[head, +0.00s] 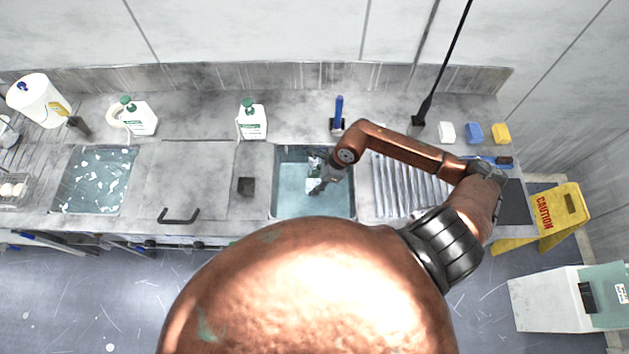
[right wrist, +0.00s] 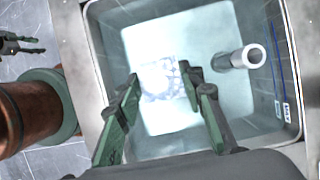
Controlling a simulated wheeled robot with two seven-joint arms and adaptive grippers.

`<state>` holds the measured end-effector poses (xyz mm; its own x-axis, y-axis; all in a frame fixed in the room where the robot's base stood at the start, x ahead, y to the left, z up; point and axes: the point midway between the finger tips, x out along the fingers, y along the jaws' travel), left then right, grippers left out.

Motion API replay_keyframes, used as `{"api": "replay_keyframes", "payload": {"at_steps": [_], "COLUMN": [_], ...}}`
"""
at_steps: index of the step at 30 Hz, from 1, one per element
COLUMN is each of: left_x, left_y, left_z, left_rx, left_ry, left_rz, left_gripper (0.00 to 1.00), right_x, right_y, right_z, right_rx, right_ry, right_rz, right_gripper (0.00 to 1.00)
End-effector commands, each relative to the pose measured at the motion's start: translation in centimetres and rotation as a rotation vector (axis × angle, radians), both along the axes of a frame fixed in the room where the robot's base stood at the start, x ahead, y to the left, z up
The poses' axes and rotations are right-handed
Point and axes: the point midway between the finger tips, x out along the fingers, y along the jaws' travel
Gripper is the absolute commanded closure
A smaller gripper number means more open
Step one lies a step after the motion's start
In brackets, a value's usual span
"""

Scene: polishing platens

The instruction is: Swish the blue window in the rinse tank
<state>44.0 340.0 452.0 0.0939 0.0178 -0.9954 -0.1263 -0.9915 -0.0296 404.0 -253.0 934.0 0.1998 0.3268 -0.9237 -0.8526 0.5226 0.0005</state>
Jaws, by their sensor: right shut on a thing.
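The rinse tank (head: 290,205) is a square sunken basin of pale blue water in the counter. My right gripper (head: 318,182) reaches down into it. In the right wrist view, its green-padded fingers (right wrist: 160,76) are shut on a pale, see-through bluish piece, the blue window (right wrist: 160,80). Its outline is faint against the bright tank floor, and I cannot tell how deep it sits. The tank rim (right wrist: 92,50) surrounds the fingers. My left gripper (right wrist: 22,44) shows at the left edge of the right wrist view, outside the tank, its fingers apart and empty.
A grey pipe (right wrist: 240,58) stands in the tank. A ribbed drainboard (head: 400,185) adjoins it on the right. Another basin (head: 95,180) with floating white bits lies left. A pump bottle (head: 252,121) and blue-handled tool (head: 338,112) stand behind. A small dark block (head: 246,187) sits left of the tank.

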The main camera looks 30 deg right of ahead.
Motion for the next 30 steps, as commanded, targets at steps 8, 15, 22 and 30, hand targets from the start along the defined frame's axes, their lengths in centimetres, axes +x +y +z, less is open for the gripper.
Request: {"api": "replay_keyframes", "payload": {"at_steps": [8, 15, 22, 30], "left_x": [-0.1, -0.1, -0.3, -0.6], "left_y": [0.0, -0.1, 0.0, 0.0], "left_z": [-2.5, -4.9, -7.1, -9.3], "left_rx": [-0.001, -0.001, -0.001, 0.000], "left_ry": [0.001, 0.003, 0.005, 0.011], "left_rz": [-0.001, -0.001, -0.001, -0.001], "left_gripper": [0.60, 0.60, 0.60, 0.60], "right_x": [0.0, 0.0, 0.0, 0.0], "right_y": [0.0, 0.0, 0.0, 0.0], "right_z": [-3.7, -6.4, -9.0, -11.9], "right_rx": [0.000, -0.001, 0.000, 0.000], "right_ry": [0.001, 0.001, 0.000, 0.001], "right_rz": [0.000, 0.001, 0.001, 0.000], "right_gripper": [0.91, 0.91, 0.91, 0.91]}}
